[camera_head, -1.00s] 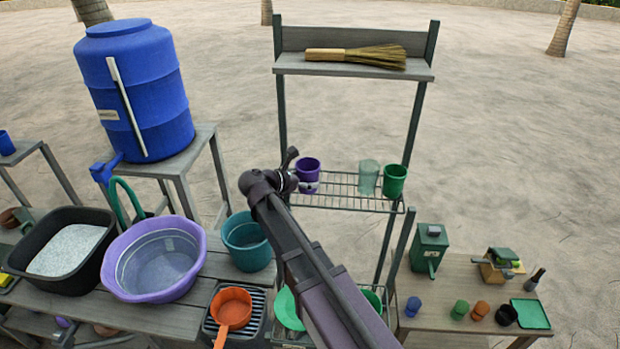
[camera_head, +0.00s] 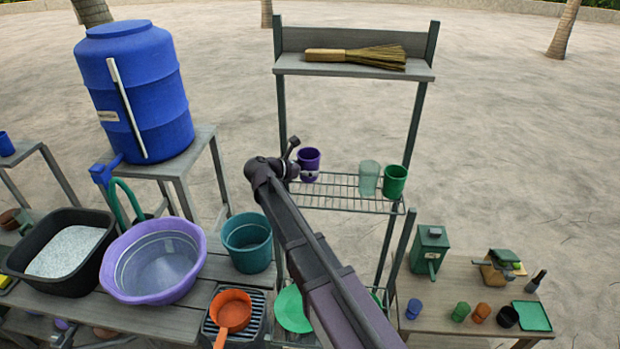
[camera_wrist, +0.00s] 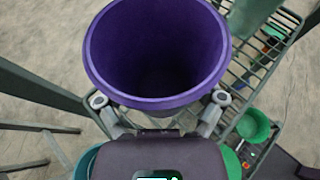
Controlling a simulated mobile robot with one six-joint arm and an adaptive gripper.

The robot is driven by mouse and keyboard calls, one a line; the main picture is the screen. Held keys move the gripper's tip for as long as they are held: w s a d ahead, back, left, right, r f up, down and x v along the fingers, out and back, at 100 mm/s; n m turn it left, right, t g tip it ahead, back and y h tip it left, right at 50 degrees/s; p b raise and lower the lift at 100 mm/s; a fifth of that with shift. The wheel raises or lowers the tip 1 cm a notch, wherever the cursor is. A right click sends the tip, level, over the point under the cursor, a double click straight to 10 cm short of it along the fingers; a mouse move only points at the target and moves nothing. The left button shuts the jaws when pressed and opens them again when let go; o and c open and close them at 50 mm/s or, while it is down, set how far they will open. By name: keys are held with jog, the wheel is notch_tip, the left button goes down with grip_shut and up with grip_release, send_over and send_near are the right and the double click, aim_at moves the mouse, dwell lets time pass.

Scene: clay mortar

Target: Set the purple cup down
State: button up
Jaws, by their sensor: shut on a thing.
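The purple cup (camera_head: 309,160) is upright at the left end of the wire rack shelf (camera_head: 345,190), in the head view. In the wrist view the cup (camera_wrist: 156,50) fills the upper middle, its open mouth towards the camera and empty inside. My gripper (camera_wrist: 160,106) is shut on the cup, with a fingertip on each side of its near wall. In the head view my gripper (camera_head: 305,174) reaches the cup from the left. The cup's base is at about shelf height; I cannot tell whether it touches the wires.
A clear cup (camera_head: 369,178) and a green cup (camera_head: 395,182) stand at the shelf's right end. Shelf posts rise on both sides. A wooden board above holds a broom (camera_head: 356,56). The shelf's middle is free. A teal bucket (camera_head: 247,243) stands below left.

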aim_at(301, 177)
jog(key=shift+f+b, duration=1.5)
jog(key=shift+f, duration=0.3)
jog(key=shift+f, duration=0.2)
jog(key=o, duration=0.8)
jog(key=shift+o, duration=0.2)
jog(key=shift+r, duration=0.3)
jog(key=shift+s+a+r, duration=0.15)
jog(key=shift+s+a, duration=0.1)
jog(key=shift+a, duration=0.05)
jog(key=p+v, duration=0.4)
jog(key=v, duration=0.7)
jog(key=shift+s+p, duration=0.15)
jog(key=shift+p, duration=0.15)
